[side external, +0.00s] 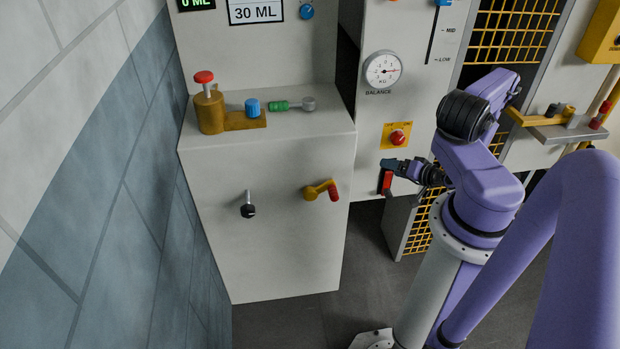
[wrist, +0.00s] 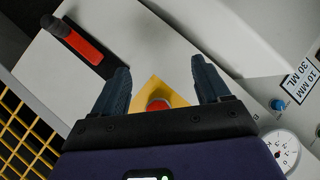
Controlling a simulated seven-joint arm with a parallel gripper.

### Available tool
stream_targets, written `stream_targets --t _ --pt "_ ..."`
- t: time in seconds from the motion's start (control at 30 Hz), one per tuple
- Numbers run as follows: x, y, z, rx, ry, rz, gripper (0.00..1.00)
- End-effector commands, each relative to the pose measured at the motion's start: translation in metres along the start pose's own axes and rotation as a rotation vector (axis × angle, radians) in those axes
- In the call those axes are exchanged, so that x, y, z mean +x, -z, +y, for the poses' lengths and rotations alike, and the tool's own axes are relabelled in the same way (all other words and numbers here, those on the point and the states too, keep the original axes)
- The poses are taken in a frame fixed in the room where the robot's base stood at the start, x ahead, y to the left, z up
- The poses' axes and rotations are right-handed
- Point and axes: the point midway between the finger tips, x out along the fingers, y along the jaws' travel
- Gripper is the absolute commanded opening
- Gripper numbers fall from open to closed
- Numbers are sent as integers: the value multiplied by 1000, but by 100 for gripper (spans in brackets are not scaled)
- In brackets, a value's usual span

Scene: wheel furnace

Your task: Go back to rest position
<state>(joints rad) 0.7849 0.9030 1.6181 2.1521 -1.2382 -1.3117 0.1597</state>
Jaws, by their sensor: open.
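My purple arm stands at the right in the side view, and my gripper (side external: 392,164) is held in front of the white panel with the balance dial. In the wrist view the two dark fingers of my gripper (wrist: 160,68) are spread apart with nothing between the tips. A red button (wrist: 158,104) on a yellow plate (wrist: 152,88) shows behind and between the fingers, partly hidden by the gripper body. In the side view the red button (side external: 397,138) is just above the gripper. A red lever (side external: 387,181) on a black plate is just below it; it also shows in the wrist view (wrist: 80,44).
A grey cabinet (side external: 265,220) with a yellow-and-red handle (side external: 322,190) and a black knob (side external: 248,210) stands left. A balance dial (side external: 384,70) is above the button. An open yellow grid door (side external: 415,230) stands close below the gripper. Shelf items (side external: 570,128) are at right.

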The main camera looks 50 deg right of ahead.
Motion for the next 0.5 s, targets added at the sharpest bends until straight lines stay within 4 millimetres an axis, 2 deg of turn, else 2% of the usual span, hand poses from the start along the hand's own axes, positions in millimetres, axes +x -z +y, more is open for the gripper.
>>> stream_targets --t 0.2,0.37,0.5 --pt "20 -4 -8 -392 -3 -390 76" --pt "27 -1 -18 -671 -4 -635 76" --pt "30 7 -33 -910 -4 -823 76"
